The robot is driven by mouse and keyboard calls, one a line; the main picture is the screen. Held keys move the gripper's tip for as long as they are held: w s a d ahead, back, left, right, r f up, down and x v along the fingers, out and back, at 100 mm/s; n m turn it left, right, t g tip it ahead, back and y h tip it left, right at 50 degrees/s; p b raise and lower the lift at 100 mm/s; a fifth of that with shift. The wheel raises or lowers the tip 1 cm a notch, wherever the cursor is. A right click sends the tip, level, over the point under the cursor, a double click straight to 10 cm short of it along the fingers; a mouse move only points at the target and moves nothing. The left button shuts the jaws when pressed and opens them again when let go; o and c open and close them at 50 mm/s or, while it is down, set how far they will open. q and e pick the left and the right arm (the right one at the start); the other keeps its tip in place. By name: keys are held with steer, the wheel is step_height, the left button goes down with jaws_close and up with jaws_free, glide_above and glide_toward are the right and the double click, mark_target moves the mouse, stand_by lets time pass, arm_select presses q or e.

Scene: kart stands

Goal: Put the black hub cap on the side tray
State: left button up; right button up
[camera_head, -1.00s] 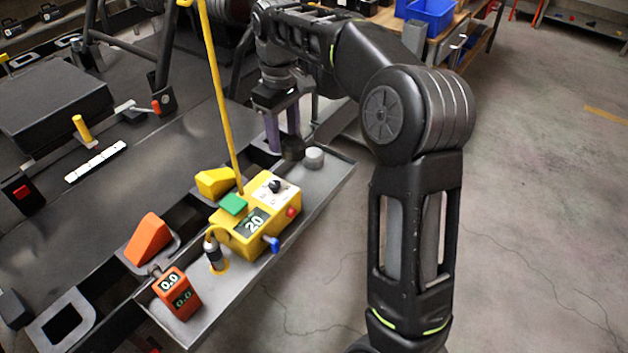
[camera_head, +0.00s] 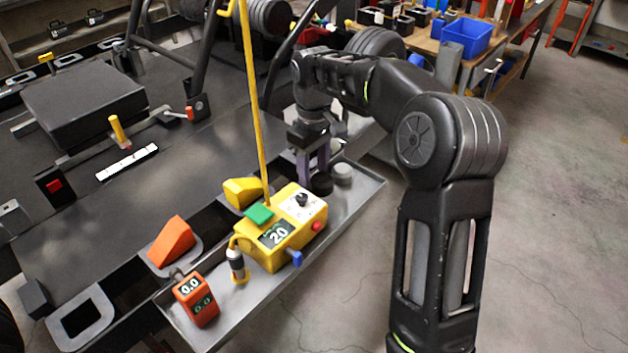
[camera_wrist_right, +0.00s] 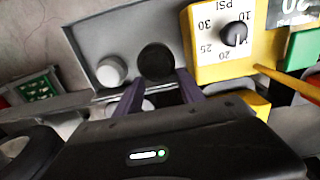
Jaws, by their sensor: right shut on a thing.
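The black hub cap (camera_head: 322,184) is between the fingertips of my right gripper (camera_head: 314,176), over the far end of the side tray (camera_head: 371,188). My right gripper is shut on it, fingers pointing down. In the right wrist view the hub cap (camera_wrist_right: 156,62) is a dark round disc at the purple fingertips (camera_wrist_right: 160,82), over the grey tray (camera_wrist_right: 95,37). I cannot tell whether it touches the tray floor. A grey cap (camera_head: 342,174) sits just right of it on the tray. My left gripper is not in view.
A yellow pressure box (camera_head: 274,262) with a dial stands on the tray close to the hub cap. A yellow pole (camera_head: 251,100) rises beside it. An orange gauge (camera_head: 196,300) is at the tray's near end. Orange and yellow wedges stand along the tray's left.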

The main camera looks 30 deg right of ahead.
mark_target(314, 175)
steer(key=shift+f, duration=1.9)
steer(key=shift+f, duration=0.15)
steer(key=o, duration=1.2)
steer(key=shift+c, duration=0.2)
